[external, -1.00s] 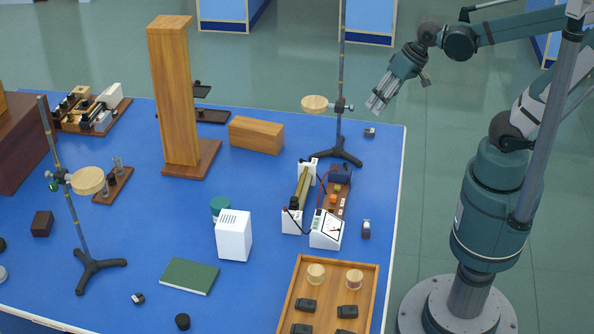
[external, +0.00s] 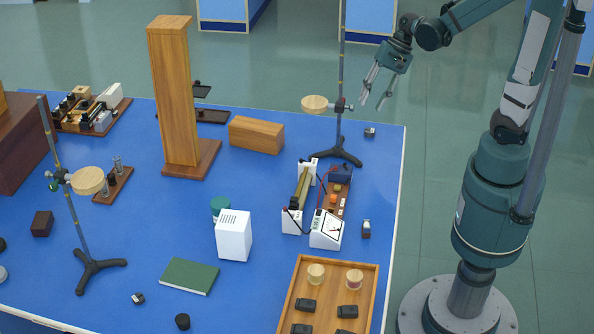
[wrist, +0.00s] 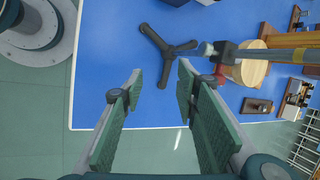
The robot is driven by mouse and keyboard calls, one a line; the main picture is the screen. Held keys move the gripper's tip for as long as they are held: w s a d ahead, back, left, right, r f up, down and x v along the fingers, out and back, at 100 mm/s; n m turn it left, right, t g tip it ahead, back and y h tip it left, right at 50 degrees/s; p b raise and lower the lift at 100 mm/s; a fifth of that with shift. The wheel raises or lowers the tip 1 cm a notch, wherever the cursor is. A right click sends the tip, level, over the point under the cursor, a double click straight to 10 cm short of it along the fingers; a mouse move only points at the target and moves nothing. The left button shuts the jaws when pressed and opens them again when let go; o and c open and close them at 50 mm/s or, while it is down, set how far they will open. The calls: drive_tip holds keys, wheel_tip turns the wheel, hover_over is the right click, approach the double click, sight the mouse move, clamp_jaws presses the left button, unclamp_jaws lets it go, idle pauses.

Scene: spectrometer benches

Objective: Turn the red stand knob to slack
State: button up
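A stand with a black tripod base (external: 338,157), an upright rod and a round wooden piece (external: 314,103) is at the table's back right. In the wrist view the knob (wrist: 208,48) shows pale beside the clamp, near the wooden piece (wrist: 245,69). A second stand (external: 76,225) at the left has a green knob (external: 53,186). My gripper (external: 372,99) is open and empty, in the air just right of the right stand's clamp.
A tall wooden block (external: 175,95), a lower wooden block (external: 256,135), and a wired apparatus (external: 327,230) stand on the blue table (external: 250,190). A wooden tray (external: 292,288) is at the front. Free air lies to the right of the table edge.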

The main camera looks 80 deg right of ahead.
drive_tip(key=w+d+r+n+t+y+b, duration=0.1)
drive_tip(key=w+d+r+t+y+b, duration=0.1)
drive_tip(key=w+d+y, duration=0.4)
drive_tip(key=shift+d+t+y+b, duration=0.2)
drive_tip(key=shift+t+y+b, duration=0.25)
drive_tip(key=shift+y, duration=1.25)
drive_tip(key=shift+a, duration=0.1)
drive_tip(key=b+x, duration=0.1)
drive_tip(key=x, duration=0.6)
drive_tip(key=shift+w+a, duration=0.2)
drive_tip(key=shift+a, duration=0.1)
drive_tip(key=shift+f, duration=0.1)
drive_tip(key=c, duration=0.9)
